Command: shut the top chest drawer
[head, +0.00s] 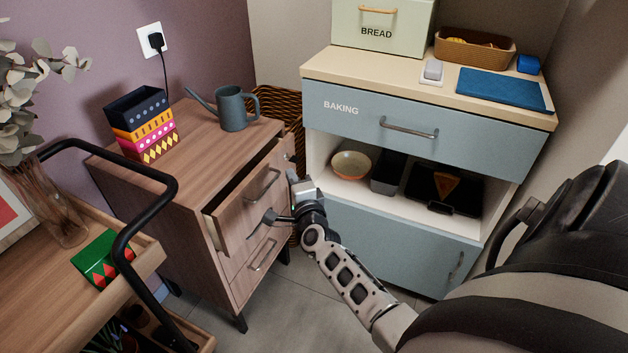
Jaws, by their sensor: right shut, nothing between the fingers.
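The wooden chest (190,185) stands against the wall at the left of the head view. Its top drawer (236,208) is pulled out partway, with its dark inside showing above the front and a curved handle on that front. My right gripper (262,223) is shut and empty. It appears just in front of the chest, near the lower part of the top drawer's front; I cannot tell whether it touches. The lower drawer (250,268) looks closed. My left gripper is not in view.
A watering can (232,108) and stacked patterned boxes (145,125) stand on the chest. A wooden trolley with a black rail (165,180) is close on the left. A blue baking cabinet (420,125) stands to the right, beside a wicker basket (275,103). Grey floor is clear below.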

